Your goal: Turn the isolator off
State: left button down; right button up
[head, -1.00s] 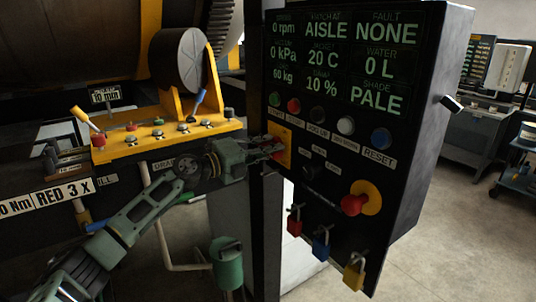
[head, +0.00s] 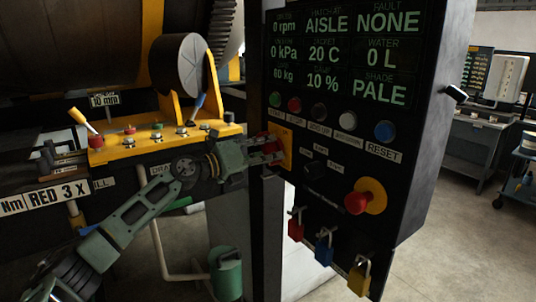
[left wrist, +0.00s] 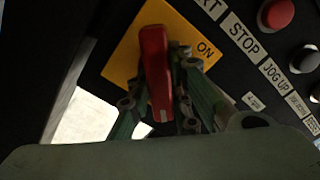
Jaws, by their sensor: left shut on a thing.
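The isolator has a red handle (left wrist: 157,72) on a yellow plate (left wrist: 128,52), mounted on the black control panel (head: 330,150). In the left wrist view the word ON shows on the plate to the right of the handle. My left gripper (head: 272,150) is at the isolator at the panel's left edge, its fingers around the red handle. In the left wrist view the fingers (left wrist: 160,95) lie on both sides of the handle, shut on it. The plate's lower part is hidden by the gripper. My right gripper does not show.
A red emergency knob (head: 358,203) sits on a yellow disc at the panel's lower right. Red, blue and yellow padlocks (head: 323,252) hang below. A row of buttons (head: 347,120) runs above the isolator's level. A yellow valve bracket (head: 165,145) stands to the left.

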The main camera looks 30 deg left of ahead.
pick_arm(q)
jog(key=shift+f, duration=0.2)
jog(key=c, duration=1.9)
grip_release()
jog(key=shift+d, duration=0.1)
jog(key=shift+c, duration=0.2)
jog(key=o, duration=0.4)
jog(key=shift+r, duration=0.15)
jog(key=shift+c, duration=0.2)
jog(key=shift+s, duration=0.1)
jog(key=v, duration=1.2)
